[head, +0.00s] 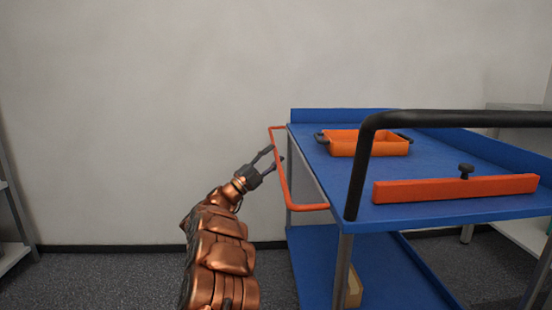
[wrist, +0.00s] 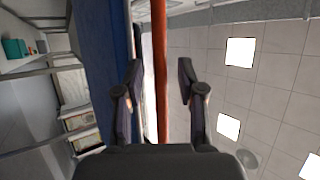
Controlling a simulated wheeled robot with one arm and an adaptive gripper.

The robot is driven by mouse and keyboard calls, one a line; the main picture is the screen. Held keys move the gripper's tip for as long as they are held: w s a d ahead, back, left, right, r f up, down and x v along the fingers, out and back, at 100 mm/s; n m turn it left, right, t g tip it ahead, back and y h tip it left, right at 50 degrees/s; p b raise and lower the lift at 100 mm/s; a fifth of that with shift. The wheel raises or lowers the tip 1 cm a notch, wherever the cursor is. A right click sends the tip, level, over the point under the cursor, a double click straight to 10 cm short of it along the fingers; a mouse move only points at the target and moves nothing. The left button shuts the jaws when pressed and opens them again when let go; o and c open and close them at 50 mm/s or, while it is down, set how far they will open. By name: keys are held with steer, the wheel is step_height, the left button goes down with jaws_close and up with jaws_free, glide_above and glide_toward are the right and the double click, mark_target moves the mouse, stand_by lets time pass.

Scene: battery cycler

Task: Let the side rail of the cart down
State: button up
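The cart (head: 315,235) is blue, with an upper deck (head: 345,190) and a lower shelf. Its side rail (head: 283,185) is a thin orange-red bar loop standing out from the cart's left side. My gripper (head: 275,156) is at the rail's long bar, nearer its far end. In the wrist view the rail (wrist: 161,110) runs lengthwise between the two spread fingers of my gripper (wrist: 160,70). Gaps show on both sides of the bar, so the fingers are around it without closing on it. The blue cart edge (wrist: 100,70) is left of the fingers there.
An orange tray (head: 370,146) with black handles sits on the deck. A black push handle (head: 370,145) rises at the near corner. Floor left of the cart is clear.

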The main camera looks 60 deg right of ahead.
steer(key=shift+x, duration=0.85)
jaws_close()
